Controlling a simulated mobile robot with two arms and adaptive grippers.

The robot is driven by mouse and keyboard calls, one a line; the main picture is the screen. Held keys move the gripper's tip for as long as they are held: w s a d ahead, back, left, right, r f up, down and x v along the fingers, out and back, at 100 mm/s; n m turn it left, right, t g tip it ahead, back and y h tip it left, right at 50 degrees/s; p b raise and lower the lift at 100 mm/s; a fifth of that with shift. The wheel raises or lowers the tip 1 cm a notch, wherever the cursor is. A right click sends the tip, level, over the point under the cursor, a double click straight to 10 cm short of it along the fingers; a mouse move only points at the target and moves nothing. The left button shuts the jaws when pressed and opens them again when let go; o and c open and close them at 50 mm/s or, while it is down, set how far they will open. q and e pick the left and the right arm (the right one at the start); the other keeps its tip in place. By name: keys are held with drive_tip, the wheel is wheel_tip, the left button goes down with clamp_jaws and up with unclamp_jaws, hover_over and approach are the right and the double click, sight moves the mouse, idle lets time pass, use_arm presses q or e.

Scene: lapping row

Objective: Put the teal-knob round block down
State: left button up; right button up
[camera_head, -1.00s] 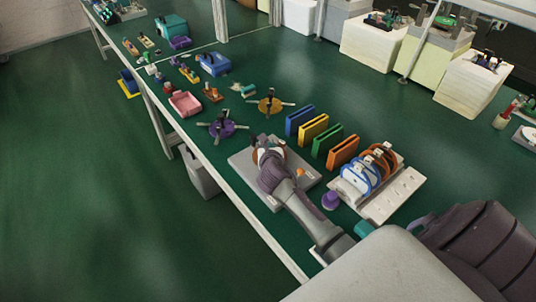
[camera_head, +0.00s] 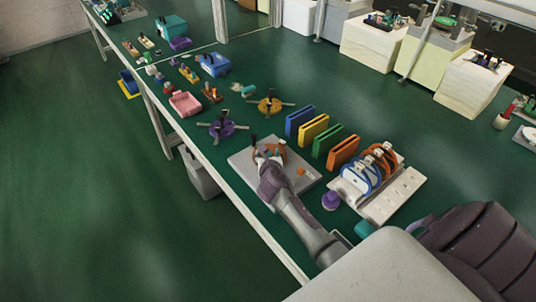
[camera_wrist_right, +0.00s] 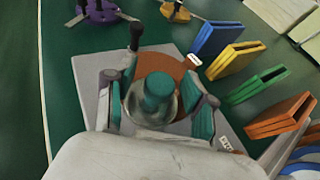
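The teal-knob round block (camera_wrist_right: 153,98) shows in the right wrist view, with a teal knob on a grey metallic round base. It sits over a brown round plate (camera_wrist_right: 174,68) on a light grey slab (camera_wrist_right: 80,93). My right gripper (camera_wrist_right: 159,110) has one finger on either side of the block; the right finger looks apart from it, and the fingers look open. In the head view my right gripper (camera_head: 268,158) is low over the slab and partly hides the block.
A black upright post stands beside the plate (camera_wrist_right: 134,36). Blue (camera_head: 299,120), yellow (camera_head: 313,129), green (camera_head: 327,141) and orange (camera_head: 343,152) slotted holders stand right of the slab. A rack (camera_head: 391,204) of discs and a purple knob piece (camera_head: 331,200) are nearer. A purple spoked piece (camera_head: 222,129) lies left.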

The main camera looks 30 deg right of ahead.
drive_tip(key=shift+r, duration=0.1)
drive_tip(key=v, duration=1.2)
idle(0.9)
